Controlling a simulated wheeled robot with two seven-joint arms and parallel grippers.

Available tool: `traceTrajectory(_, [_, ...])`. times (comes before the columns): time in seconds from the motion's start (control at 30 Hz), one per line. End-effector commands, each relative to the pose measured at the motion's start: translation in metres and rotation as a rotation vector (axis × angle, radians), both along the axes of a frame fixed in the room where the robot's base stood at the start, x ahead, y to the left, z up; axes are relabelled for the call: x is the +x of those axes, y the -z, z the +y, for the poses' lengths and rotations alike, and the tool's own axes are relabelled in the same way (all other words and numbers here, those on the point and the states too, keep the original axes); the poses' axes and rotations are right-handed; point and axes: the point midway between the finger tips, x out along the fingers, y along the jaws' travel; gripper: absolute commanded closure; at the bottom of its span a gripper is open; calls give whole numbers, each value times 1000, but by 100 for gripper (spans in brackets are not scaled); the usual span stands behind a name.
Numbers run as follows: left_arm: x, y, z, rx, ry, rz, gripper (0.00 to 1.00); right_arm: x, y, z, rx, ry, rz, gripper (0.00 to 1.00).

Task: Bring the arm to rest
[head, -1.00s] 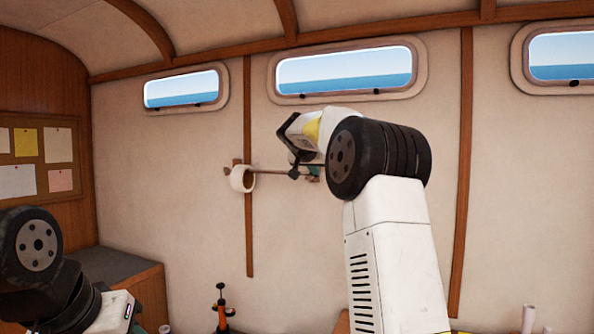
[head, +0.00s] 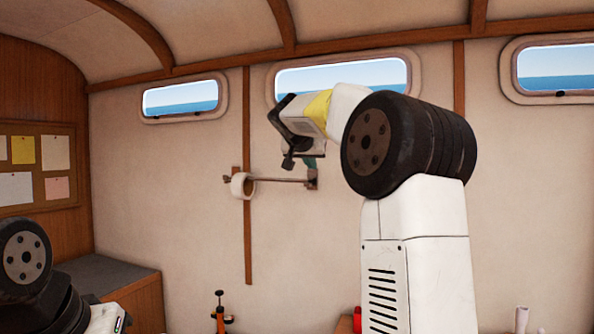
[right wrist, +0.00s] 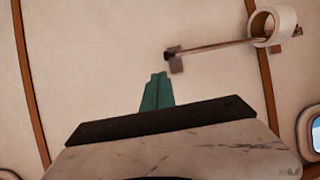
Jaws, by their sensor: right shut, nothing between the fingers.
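My right gripper (head: 311,167) is raised in front of the back wall, its teal fingers partly hidden behind its own wrist and the dark bracket. In the right wrist view its fingers (right wrist: 157,88) are together, with nothing between them. A wall rod (head: 275,180) carries a white roll (head: 243,186) at its left end. The roll also shows in the right wrist view (right wrist: 273,24), up and right of the fingers, and the fingers are apart from the rod in that picture. My left arm shows at the lower left of the head view; its gripper is out of the picture.
A wooden bench (head: 95,272) stands at the left under a pinboard (head: 38,165). An orange and black object (head: 220,318) and a pale upright tube (head: 521,320) show at the bottom edge.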

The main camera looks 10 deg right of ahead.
Motion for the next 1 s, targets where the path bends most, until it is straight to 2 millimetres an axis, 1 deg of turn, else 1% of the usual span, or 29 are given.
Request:
traceTrajectory(0.03, [0,0,0,0,0,0,59,-7,-4,4,1,-3,-2,100])
traceTrajectory(0.1, [0,0,0,0,0,0,59,-13,-7,7,1,-3,-1,100])
traceTrajectory(0.3, [0,0,0,0,0,0,59,-21,-11,9,1,-1,2,100])
traceTrajectory(0.37, [0,0,0,0,0,0,59,-25,-9,9,3,-6,10,100])
traceTrajectory(0.47, [0,0,0,0,0,0,59,-45,5,10,16,-37,55,100])
traceTrajectory(0.57, [0,0,0,0,0,0,59,-88,35,15,44,-110,147,100])
traceTrajectory(0.6, [0,0,0,0,0,0,59,-111,51,18,59,-149,192,100])
traceTrajectory(0.67, [0,0,0,0,0,0,59,-148,78,27,83,-215,257,100])
traceTrajectory(0.7, [0,0,0,0,0,0,59,-173,97,34,100,-258,298,100])
traceTrajectory(0.77, [0,0,0,0,0,0,59,-209,123,44,126,-323,348,100])
traceTrajectory(0.8, [0,0,0,0,0,0,59,-232,142,52,142,-365,379,100])
traceTrajectory(0.87, [0,0,0,0,0,0,59,-267,168,64,168,-425,417,100])
traceTrajectory(0.9, [0,0,0,0,0,0,59,-288,184,73,185,-462,438,100])
traceTrajectory(1.0, [0,0,0,0,0,0,59,-332,220,91,221,-541,475,100])
